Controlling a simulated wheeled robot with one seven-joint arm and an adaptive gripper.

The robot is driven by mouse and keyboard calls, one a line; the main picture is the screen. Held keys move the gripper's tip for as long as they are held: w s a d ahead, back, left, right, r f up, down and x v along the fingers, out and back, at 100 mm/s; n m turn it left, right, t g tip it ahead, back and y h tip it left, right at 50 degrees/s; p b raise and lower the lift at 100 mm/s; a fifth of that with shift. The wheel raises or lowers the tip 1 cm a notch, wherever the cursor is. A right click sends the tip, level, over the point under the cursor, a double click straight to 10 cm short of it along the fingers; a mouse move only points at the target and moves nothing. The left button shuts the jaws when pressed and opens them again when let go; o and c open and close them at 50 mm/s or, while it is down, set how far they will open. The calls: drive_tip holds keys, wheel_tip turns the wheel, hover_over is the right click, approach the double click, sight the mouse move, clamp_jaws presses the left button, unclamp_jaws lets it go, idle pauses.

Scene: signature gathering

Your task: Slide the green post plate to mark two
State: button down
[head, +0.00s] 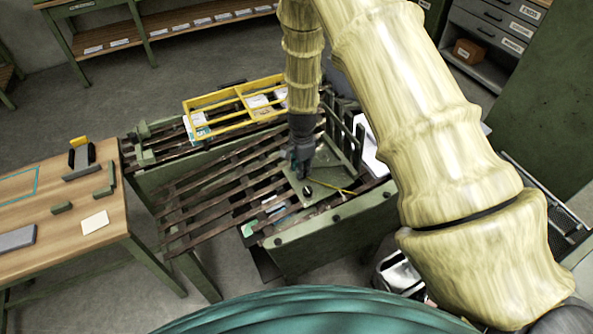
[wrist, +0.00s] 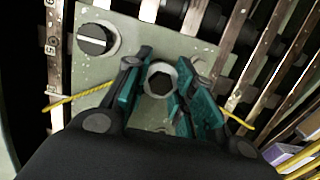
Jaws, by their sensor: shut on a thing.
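The green post plate (head: 326,179) lies on the slatted bed of the green frame in the head view. It fills the upper middle of the wrist view (wrist: 138,38). A black knob (wrist: 97,38) sits at its upper left corner there. My gripper (head: 303,168) points down over the plate. In the wrist view its teal fingers (wrist: 160,90) are closed around a round post (wrist: 161,77) with a hexagonal socket. A strip with small number marks (wrist: 52,48) runs along the left; I cannot tell which mark the plate is at.
A yellow cord (wrist: 78,98) crosses the plate. A yellow divided tray (head: 215,101) stands on the far side of the slatted bed (head: 205,190). A wooden table (head: 60,240) with small blocks is at left. My arm hides part of the frame's right side.

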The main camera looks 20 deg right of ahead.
drive_tip(key=shift+w+d+r, duration=0.15)
drive_tip(key=shift+d, duration=0.1)
drive_tip(key=c, duration=1.2)
unclamp_jaws()
drive_tip(key=shift+d, duration=0.1)
wheel_tip(320, 180, up, 12)
drive_tip(key=shift+f, duration=0.1)
